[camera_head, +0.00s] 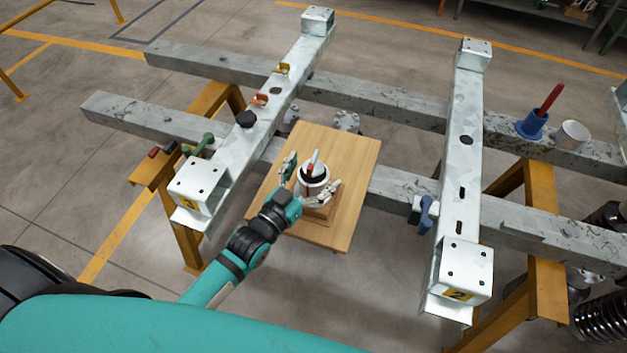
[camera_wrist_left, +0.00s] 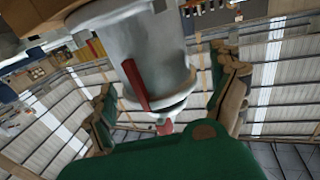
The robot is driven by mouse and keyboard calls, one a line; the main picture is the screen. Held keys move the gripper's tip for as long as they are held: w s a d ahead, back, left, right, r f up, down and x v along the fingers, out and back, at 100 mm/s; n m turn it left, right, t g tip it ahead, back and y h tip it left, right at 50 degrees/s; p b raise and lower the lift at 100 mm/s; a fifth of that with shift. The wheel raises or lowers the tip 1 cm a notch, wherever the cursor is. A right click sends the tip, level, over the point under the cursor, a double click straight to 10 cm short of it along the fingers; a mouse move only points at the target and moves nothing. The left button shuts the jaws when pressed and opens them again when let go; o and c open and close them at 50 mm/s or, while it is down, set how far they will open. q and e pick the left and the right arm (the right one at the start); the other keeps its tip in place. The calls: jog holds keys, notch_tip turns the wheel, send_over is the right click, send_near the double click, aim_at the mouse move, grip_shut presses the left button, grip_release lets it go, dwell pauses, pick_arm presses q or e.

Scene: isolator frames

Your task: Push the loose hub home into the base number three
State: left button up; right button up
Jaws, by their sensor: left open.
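A white, cup-like round part (camera_head: 314,190) with a dark ring and a red and white lever on top stands on a small wooden block (camera_head: 319,213). My left gripper (camera_head: 310,176) is open, with one finger on each side of this part. In the left wrist view the pale cylinder (camera_wrist_left: 155,55) with a red bar stands between the two spread fingers (camera_wrist_left: 168,100). I cannot tell whether the fingers touch it. My right gripper is not in view.
The block stands on a wooden board (camera_head: 352,165) between two pale steel beams (camera_head: 255,125) (camera_head: 462,150). The right beam's end bears a yellow label 2 (camera_head: 458,294). A blue cup with a red rod (camera_head: 532,124) and a white cup (camera_head: 572,135) stand at right.

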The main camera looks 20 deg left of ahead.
pick_arm(q)
jog(key=c, duration=1.6)
jog(key=shift+w+r, duration=0.15)
jog(key=shift+r, duration=0.1)
jog(key=shift+c, duration=1)
